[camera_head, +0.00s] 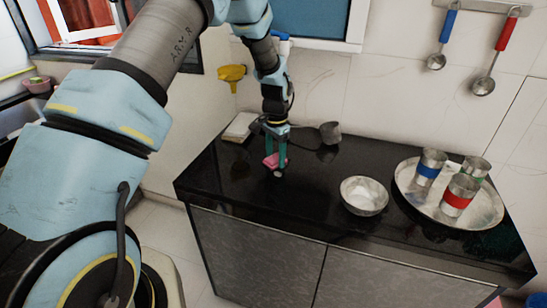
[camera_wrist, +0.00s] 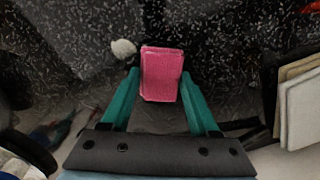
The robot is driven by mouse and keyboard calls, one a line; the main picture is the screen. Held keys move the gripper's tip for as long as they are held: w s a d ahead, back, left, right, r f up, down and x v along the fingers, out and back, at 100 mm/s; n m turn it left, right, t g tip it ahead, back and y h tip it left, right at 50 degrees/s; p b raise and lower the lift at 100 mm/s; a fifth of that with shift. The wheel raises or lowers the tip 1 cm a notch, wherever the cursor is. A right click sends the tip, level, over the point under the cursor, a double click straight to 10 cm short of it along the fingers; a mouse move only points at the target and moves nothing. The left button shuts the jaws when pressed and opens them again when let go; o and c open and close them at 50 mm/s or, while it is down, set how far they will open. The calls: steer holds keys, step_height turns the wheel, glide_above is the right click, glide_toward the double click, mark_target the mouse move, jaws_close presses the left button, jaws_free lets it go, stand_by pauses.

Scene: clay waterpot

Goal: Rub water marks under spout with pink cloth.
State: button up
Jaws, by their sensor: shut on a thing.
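The pink cloth (camera_head: 275,161) is a small folded pad between the green fingers of my gripper (camera_head: 276,156), low over the black counter. In the wrist view the pink cloth (camera_wrist: 162,73) sits between the two fingertips of my gripper (camera_wrist: 160,80), which is shut on it. I cannot tell whether the cloth touches the counter. No waterpot or spout can be made out clearly. Pale specks cover the dark counter (camera_wrist: 220,45) in the wrist view; I cannot tell whether any are water marks.
A small pale round thing (camera_wrist: 123,48) lies beside the cloth. A pale flat stack (camera_head: 240,127) is at the back left, a grey cup-like thing (camera_head: 331,132) behind. A metal bowl (camera_head: 364,205) and a round tray (camera_head: 405,182) with cups stand right. The front left counter is clear.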

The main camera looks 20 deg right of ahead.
mark_target(266, 180)
steer(key=shift+w+d+r, duration=0.45)
steer(key=shift+w+r, duration=0.15)
steer(key=shift+s+d+r, duration=0.1)
steer(key=shift+s+r, duration=0.05)
steer(key=shift+s, duration=0.05)
steer(key=shift+s+a+p, duration=0.1)
steer(key=shift+a+p, duration=0.2)
steer(key=shift+a, duration=0.15)
steer(key=shift+s+a+f, duration=0.2)
steer(key=shift+s, duration=0.05)
steer(key=shift+s+a+f, duration=0.2)
steer(key=shift+s+a, duration=1.25)
steer(key=shift+s, duration=0.15)
steer(key=shift+s+a+f, duration=0.2)
steer(key=shift+s+a, duration=1.2)
steer(key=shift+s, duration=0.2)
steer(key=shift+r+p, duration=2.3)
steer(key=shift+r, duration=0.7)
steer(key=shift+r, duration=0.1)
steer(key=shift+r+p, duration=1.1)
steer(key=shift+r, duration=0.3)
